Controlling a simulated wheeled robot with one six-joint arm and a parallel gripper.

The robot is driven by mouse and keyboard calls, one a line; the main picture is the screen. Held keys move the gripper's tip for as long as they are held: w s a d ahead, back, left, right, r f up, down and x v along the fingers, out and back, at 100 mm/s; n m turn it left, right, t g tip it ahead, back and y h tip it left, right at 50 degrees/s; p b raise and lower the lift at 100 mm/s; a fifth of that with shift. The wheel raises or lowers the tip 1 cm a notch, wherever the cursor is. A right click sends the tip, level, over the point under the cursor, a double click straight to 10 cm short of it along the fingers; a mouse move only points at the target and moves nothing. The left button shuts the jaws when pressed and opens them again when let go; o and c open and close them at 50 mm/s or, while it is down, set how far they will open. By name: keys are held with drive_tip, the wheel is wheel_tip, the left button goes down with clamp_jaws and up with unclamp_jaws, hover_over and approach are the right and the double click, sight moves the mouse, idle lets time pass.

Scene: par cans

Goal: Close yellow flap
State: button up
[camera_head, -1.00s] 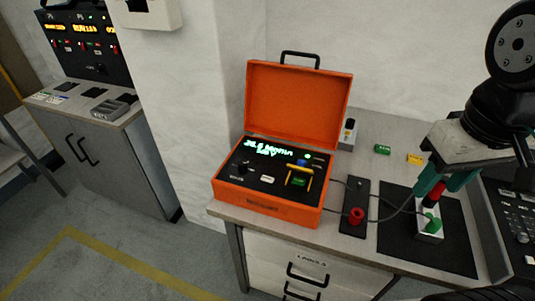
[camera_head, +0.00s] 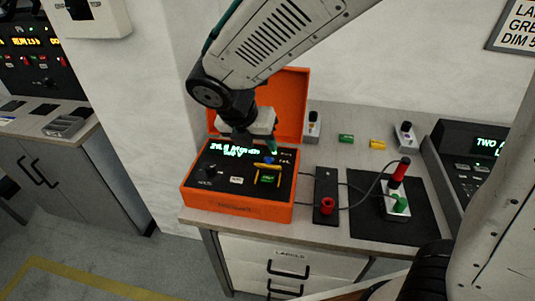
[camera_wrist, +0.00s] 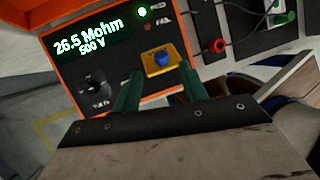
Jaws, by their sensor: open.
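The flap's exact angle is hard to tell. My gripper (camera_head: 262,148) is over the panel, pointing down. In the wrist view its two green fingers (camera_wrist: 160,80) are apart and empty, one on each side of the near edge of the flap. I cannot tell whether they touch it.
The raised orange lid (camera_head: 290,100) stands behind my gripper. A lit display (camera_wrist: 88,40) reads 26.5 Mohm, 500 V. A red-topped probe (camera_head: 400,170) stands on a black mat (camera_head: 370,225) at right, its cable running to the case. A red post (camera_head: 327,206) is nearer the case.

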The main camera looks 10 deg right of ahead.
sight(269, 163)
drive_tip(key=x, duration=0.6)
drive_tip(key=shift+d+f, duration=0.1)
drive_tip(key=shift+f, duration=0.05)
clamp_jaws()
